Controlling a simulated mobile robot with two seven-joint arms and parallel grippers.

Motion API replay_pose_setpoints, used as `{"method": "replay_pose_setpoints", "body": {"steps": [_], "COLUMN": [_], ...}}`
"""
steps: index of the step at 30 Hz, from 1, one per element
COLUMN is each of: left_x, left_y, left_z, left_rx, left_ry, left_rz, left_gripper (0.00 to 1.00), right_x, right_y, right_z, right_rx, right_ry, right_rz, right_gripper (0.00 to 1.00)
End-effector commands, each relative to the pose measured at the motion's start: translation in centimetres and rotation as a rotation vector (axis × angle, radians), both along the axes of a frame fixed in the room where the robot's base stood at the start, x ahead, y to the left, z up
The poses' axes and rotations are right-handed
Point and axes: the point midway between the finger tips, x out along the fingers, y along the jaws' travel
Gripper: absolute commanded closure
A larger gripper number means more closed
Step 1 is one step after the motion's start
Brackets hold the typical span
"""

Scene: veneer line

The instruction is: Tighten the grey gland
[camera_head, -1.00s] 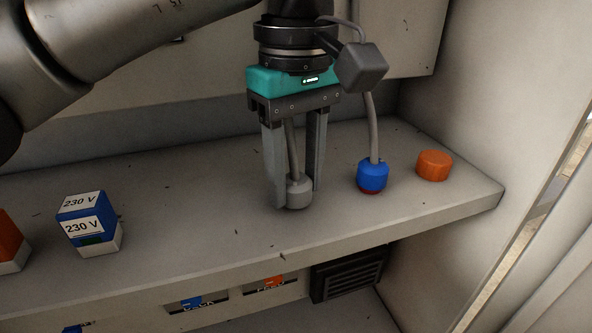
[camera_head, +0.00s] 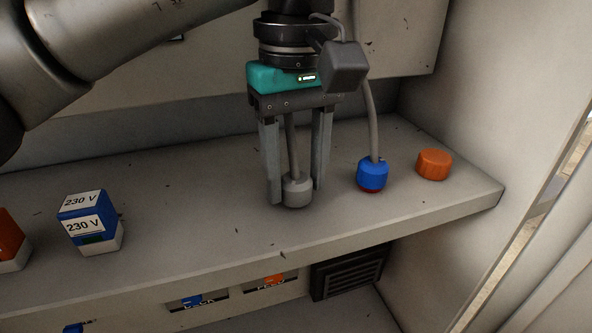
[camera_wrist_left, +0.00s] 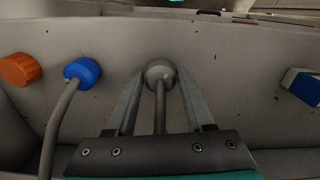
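The grey gland (camera_head: 297,193) stands upright on the pale shelf, with a grey cable rising from its top between my fingers. My left gripper (camera_head: 296,190) points down over it, one finger on each side. The fingertips appear to touch the gland's sides, so the gripper looks shut on it. In the left wrist view the grey gland (camera_wrist_left: 160,72) sits between the tips of my left gripper (camera_wrist_left: 160,78). The gland's underside is hidden. My right gripper is not in view.
A blue gland (camera_head: 372,174) with a red base and its own cable stands close to the right. An orange cap (camera_head: 433,165) is farther right, near the side wall. A blue and white 230 V box (camera_head: 90,224) stands left. The shelf's front edge (camera_head: 250,262) is near.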

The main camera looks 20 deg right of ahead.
Motion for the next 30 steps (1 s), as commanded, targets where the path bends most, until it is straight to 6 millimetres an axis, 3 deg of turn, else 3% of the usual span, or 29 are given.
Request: {"method": "replay_pose_setpoints", "body": {"steps": [6,20,23,30], "left_x": [0.0,0.0,0.1,0.0], "left_y": [0.0,0.0,0.0,0.0], "left_z": [-0.1,0.3,1.5,6.7], "left_rx": [0.002,0.003,0.001,0.002], "left_ry": [0.001,0.001,-0.001,-0.002], "left_rz": [0.003,0.004,0.005,0.006], "left_gripper": [0.24,0.24,0.24,0.24], "right_x": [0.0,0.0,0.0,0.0], "right_y": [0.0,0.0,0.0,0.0], "right_z": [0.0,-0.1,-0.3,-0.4], "right_rx": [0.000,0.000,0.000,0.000], "right_ry": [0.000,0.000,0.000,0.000], "right_rz": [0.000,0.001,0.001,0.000], "right_gripper": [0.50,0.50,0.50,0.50]}}
